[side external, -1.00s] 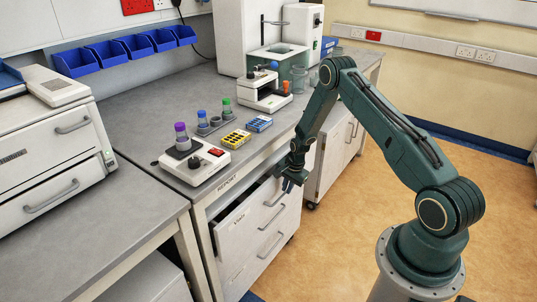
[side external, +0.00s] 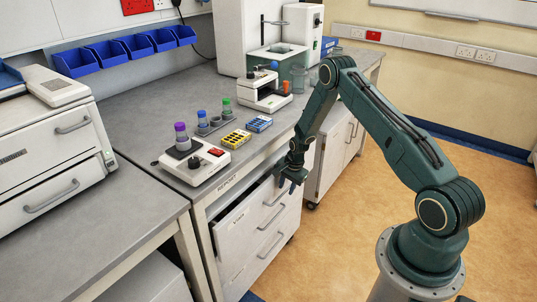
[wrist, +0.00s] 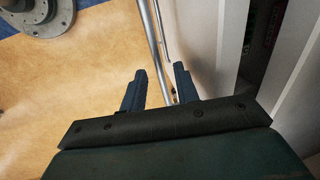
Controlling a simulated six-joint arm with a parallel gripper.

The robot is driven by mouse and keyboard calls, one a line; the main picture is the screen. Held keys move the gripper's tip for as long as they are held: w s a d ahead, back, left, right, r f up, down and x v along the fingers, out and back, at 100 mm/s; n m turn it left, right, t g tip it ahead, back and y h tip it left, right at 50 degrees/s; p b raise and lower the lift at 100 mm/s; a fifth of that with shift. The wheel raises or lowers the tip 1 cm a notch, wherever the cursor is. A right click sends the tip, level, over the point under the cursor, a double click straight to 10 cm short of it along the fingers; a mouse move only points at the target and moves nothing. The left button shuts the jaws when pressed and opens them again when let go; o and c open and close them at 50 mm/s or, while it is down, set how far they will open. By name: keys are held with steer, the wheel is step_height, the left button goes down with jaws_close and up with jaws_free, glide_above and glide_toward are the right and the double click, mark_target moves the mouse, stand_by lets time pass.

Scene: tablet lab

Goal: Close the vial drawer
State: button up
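The vial drawer (side external: 246,222) is the upper white drawer under the bench. It stands partly pulled out, with a dark gap (side external: 228,213) showing behind its front. Its metal handle (side external: 274,195) is on the front, near my gripper (side external: 288,184). In the wrist view my gripper (wrist: 159,85) is open, with its two blue fingers apart. A metal handle bar (wrist: 152,40) runs down the picture into the space between them. I cannot tell whether either finger touches it. The white drawer front (wrist: 218,50) shows to the right.
A lower drawer with its own handle (side external: 270,245) is below. On the bench (side external: 130,125) above stand a device with a purple-capped vial (side external: 181,136), a vial rack and yellow and blue boxes. Open floor (side external: 340,240) lies in front of the drawers.

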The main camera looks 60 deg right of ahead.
step_height(320, 180, up, 13)
steer(key=s, duration=0.2)
steer(key=shift+s+r, duration=0.15)
steer(key=shift+s, duration=0.15)
stand_by(0.3)
steer(key=shift+c, duration=0.2)
steer(key=shift+f, duration=0.2)
jaws_close()
steer(key=s+a+f+t, duration=0.4)
steer(key=s+a+t, duration=0.2)
steer(key=s+t, duration=0.1)
steer(key=shift+s+a, duration=0.3)
steer(key=shift+s, duration=0.15)
